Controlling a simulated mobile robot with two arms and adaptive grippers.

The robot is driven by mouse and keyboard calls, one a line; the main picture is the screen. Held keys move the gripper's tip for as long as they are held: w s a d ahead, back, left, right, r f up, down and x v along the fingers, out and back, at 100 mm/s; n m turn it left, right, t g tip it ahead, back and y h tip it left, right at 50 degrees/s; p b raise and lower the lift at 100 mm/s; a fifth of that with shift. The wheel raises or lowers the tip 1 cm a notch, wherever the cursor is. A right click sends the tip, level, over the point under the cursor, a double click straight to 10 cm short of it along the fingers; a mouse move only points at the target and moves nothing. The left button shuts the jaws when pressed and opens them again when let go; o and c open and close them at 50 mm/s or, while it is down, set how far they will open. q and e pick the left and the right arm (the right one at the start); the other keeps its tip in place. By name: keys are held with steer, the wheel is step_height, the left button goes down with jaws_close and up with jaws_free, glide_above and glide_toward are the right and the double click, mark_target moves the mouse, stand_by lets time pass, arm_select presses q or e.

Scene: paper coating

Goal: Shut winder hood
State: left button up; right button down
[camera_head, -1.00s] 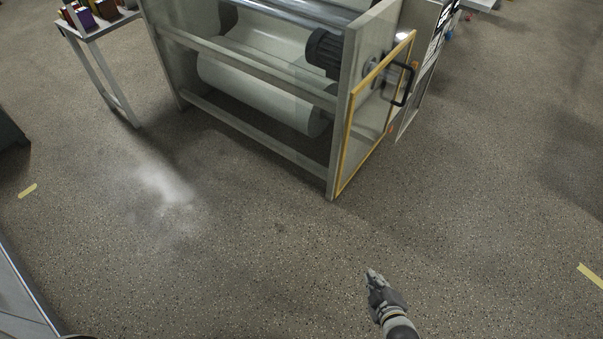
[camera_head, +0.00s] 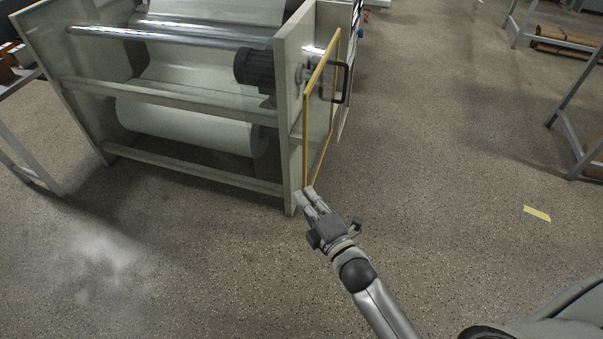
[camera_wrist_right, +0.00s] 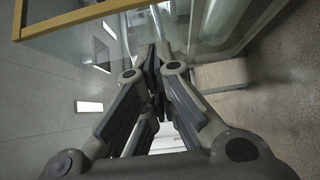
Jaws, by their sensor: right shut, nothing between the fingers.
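The winder hood (camera_head: 320,100) is a clear panel in a yellow frame with a dark handle (camera_head: 343,82), on the right side of the winder (camera_head: 290,120). It stands at an angle to the machine's side plate, and a gap shows between them. My right gripper (camera_head: 306,194) is shut and empty, its fingertips by the hood's lower near corner in the head view. I cannot tell whether they touch. In the right wrist view the shut fingers (camera_wrist_right: 155,60) show in front of the clear panel, with the yellow frame edge (camera_wrist_right: 85,18) at upper left. My left gripper is out of view.
A large white paper roll (camera_head: 185,128) and a dark motor (camera_head: 255,70) sit in the winder. A table (camera_head: 25,165) stands at left, and a grey metal frame (camera_head: 570,120) at right. The speckled floor between is clear, with a yellow tape mark (camera_head: 537,214).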

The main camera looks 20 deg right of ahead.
mark_target(294, 161)
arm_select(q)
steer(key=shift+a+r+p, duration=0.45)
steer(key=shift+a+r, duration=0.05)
arm_select(e)
steer(key=shift+w+d, duration=0.25)
steer(key=shift+w, duration=1.05)
steer(key=shift+w+d, duration=0.2)
steer(key=shift+w, duration=1.05)
steer(key=shift+w+d, duration=0.25)
steer(key=shift+w, duration=1.05)
